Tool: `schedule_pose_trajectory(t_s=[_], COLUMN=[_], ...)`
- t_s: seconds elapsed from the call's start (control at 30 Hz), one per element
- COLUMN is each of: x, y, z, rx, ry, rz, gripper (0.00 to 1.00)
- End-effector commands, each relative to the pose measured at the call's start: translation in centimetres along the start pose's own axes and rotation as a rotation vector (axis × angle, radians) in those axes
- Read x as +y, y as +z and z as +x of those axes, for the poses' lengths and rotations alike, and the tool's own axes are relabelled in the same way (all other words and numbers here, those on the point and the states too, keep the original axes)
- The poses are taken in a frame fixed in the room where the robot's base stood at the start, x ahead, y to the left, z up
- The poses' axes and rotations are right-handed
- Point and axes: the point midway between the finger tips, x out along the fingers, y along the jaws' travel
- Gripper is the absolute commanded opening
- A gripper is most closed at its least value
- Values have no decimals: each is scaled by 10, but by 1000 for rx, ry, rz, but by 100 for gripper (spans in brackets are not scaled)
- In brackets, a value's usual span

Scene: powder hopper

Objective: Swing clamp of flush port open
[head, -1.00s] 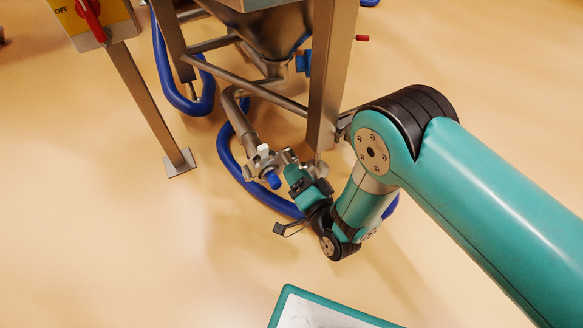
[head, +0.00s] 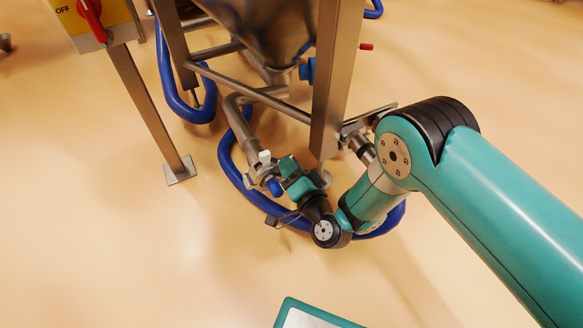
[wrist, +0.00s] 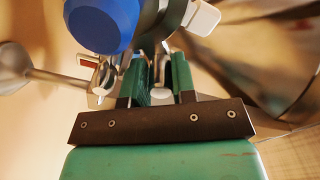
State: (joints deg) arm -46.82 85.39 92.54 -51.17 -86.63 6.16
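The flush port with its metal clamp (head: 258,170) sits at the low end of the steel pipe below the hopper. A blue cap (head: 275,187) and a white-tipped part (head: 264,156) stick out there. My gripper (head: 284,165) is right beside the clamp. In the wrist view, the blue cap (wrist: 103,25) is large at upper left and the white tip (wrist: 203,18) is at upper right. My gripper's two green fingers (wrist: 159,75) are apart, with a narrow metal part of the clamp between them. I cannot tell whether they touch it.
A steel frame leg (head: 337,80) stands close to the right of my gripper. A blue hose (head: 232,165) curves around behind the port. A switch post (head: 150,110) stands at left, and a teal-edged bin (head: 300,312) is at the bottom.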

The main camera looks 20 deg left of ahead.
Motion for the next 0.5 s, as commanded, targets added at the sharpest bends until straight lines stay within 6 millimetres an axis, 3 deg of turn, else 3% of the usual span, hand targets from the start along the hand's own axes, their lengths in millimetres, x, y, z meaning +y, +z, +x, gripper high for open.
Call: schedule_pose_trajectory(t_s=[0.17,0.2,0.3,0.5], x=[-2,-2,-1,1], y=[0,0,0,0], z=[1,2,1,0], rx=[0,0,0,-1], ry=[-5,-5,-4,1], rz=[1,1,0,-2], gripper=[4,30,47,47])
